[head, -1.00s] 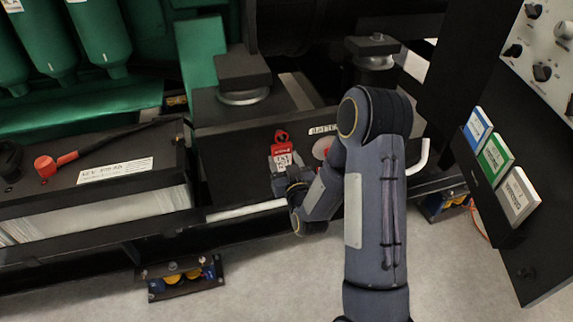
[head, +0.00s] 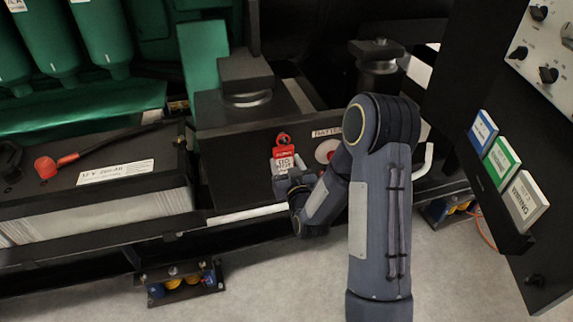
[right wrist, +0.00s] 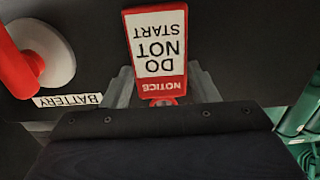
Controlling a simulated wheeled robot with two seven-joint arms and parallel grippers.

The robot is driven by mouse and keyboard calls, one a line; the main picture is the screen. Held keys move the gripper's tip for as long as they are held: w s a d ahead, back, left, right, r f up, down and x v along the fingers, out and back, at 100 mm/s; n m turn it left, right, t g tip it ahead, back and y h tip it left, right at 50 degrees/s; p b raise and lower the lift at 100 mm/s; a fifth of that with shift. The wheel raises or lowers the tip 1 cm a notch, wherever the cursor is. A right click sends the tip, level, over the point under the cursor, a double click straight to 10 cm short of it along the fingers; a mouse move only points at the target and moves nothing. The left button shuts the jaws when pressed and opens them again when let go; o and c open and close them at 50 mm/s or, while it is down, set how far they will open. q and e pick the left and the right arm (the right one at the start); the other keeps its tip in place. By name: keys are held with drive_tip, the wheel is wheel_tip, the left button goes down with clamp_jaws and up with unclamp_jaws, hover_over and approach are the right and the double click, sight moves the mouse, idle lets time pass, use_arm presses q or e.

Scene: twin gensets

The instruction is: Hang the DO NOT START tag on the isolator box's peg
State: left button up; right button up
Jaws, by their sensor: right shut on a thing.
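The DO NOT START tag (head: 283,160) is a red and white plate with a red loop at its top. It is upright before the black isolator box (head: 228,160). My right gripper (head: 289,179) is shut on it from below. In the right wrist view the tag (right wrist: 158,45) is upside down, with the grey fingers of my right gripper (right wrist: 163,88) on either side. The box bears a BATTERY label (right wrist: 68,101) and a red switch handle on a pale disc (right wrist: 48,55). I cannot make out the peg; whether the loop touches it is unclear. My left gripper is not in view.
A large battery (head: 120,190) with a red terminal cap stands left of the box. A black mount (head: 246,75) rises above it. A dark panel with blue, green and grey blocks (head: 498,160) stands at the right. Pale floor (head: 270,275) is open in front.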

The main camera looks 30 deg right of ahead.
drive_tip(key=o, duration=1)
drive_tip(key=shift+o, duration=0.2)
drive_tip(key=shift+s, duration=0.1)
drive_tip(key=s+a+r+g+y, duration=0.2)
drive_tip(key=s+a+g+y, duration=0.15)
drive_tip(key=s, duration=0.65)
drive_tip(key=s+a+r+g+y, duration=0.2)
drive_tip(key=s+a+r+g, duration=0.15)
drive_tip(key=s, duration=0.65)
drive_tip(key=s+a+r+g+y, duration=0.2)
drive_tip(key=s+a+g, duration=0.25)
drive_tip(key=s, duration=0.55)
wheel_tip(320, 180, up, 22)
drive_tip(key=s+n+p, duration=0.1)
drive_tip(key=p, duration=2)
drive_tip(key=shift+a+f+p, duration=0.2)
drive_tip(key=shift+a+p, duration=0.1)
drive_tip(key=shift+p, duration=0.1)
